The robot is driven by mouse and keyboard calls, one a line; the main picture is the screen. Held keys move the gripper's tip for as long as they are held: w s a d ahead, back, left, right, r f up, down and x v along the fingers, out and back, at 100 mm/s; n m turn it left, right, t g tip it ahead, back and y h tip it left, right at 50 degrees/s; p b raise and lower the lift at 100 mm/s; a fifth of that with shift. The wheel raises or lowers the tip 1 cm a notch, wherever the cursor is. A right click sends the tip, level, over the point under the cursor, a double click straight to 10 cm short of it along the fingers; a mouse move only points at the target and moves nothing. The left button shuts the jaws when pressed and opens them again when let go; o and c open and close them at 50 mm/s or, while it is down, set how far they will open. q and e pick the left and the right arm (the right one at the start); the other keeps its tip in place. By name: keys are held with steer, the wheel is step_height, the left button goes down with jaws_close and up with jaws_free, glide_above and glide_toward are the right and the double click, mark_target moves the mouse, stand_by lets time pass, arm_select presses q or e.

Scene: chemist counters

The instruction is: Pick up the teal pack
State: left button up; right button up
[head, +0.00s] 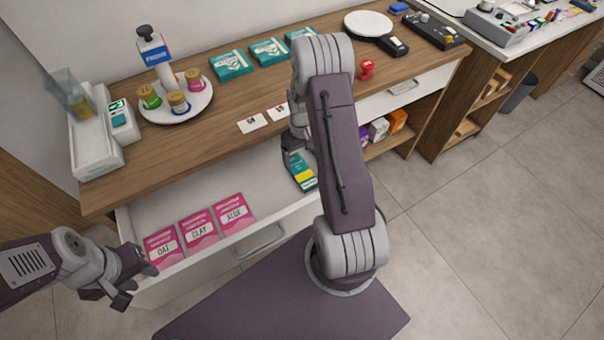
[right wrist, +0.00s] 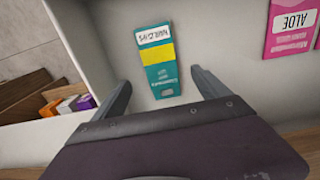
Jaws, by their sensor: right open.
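A teal pack (head: 302,171) with a yellow band and a white label lies in the open drawer (head: 190,194), near its right end. It shows whole in the right wrist view (right wrist: 160,62). My right gripper (right wrist: 162,80) is open, with its two fingers apart on either side of the pack's lower end in the picture and nothing held. In the head view the right arm hides part of the drawer. My left gripper (head: 135,280) hangs near the drawer's front left corner, away from the pack; its jaws look apart and empty.
Pink packs marked OAT, CLAY (head: 199,231) and ALOE (head: 236,213) lie in the drawer's left part. On the counter stand teal-and-white packs (head: 231,65), two cards (head: 252,123), a round stand with jars (head: 178,104) and a red stamp (head: 366,68). Boxes (head: 378,129) sit on a shelf to the right.

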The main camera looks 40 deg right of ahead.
mark_target(301, 170)
steer(key=shift+d+f, duration=0.25)
steer(key=shift+f, duration=0.95)
steer(key=f, duration=0.5)
steer(key=shift+w+a+f, duration=0.1)
steer(key=shift+w+a, duration=0.1)
steer(key=shift+w, duration=0.1)
steer(key=shift+c, duration=0.3)
steer(key=c, duration=1.4)
step_height(301, 170, up, 10)
steer(key=shift+r+p, duration=0.1)
steer(key=shift+p, duration=0.2)
